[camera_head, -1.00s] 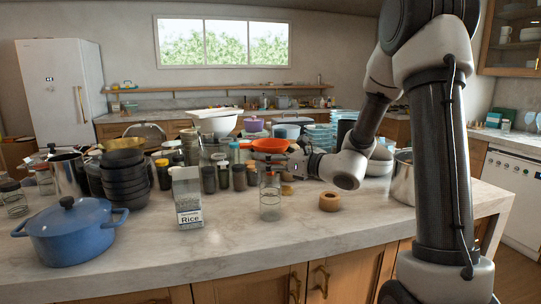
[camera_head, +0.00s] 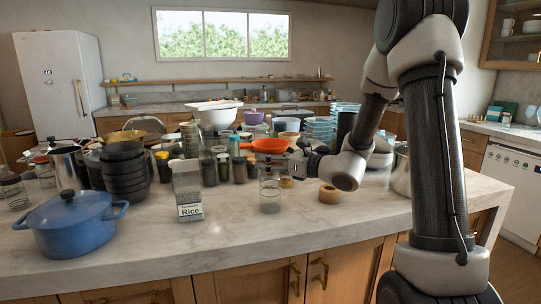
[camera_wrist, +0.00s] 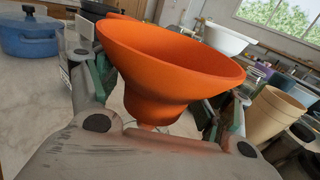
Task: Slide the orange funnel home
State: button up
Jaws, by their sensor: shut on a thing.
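The orange funnel (camera_head: 270,146) is held up above the island counter, wide mouth upward. In the wrist view the funnel (camera_wrist: 170,62) fills the middle, between my fingers. My gripper (camera_wrist: 160,98) is shut on its lower body, and in the head view my gripper (camera_head: 296,160) reaches it from the right. The funnel's spout is mostly hidden in both views. A clear glass jar (camera_head: 270,194) stands on the counter below and in front of the funnel in the head view. The frames do not show clearly what lies directly under the spout.
A Rice container (camera_head: 188,190) stands left of the jar, and a wooden ring (camera_head: 329,195) lies to its right. A blue pot (camera_head: 70,224) and stacked dark bowls (camera_head: 125,172) are at left. Several jars crowd behind. The counter's front strip (camera_head: 235,240) is clear.

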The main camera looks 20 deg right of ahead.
jog(key=shift+f, duration=0.5)
jog(key=o, duration=1)
jog(key=v, duration=1.2)
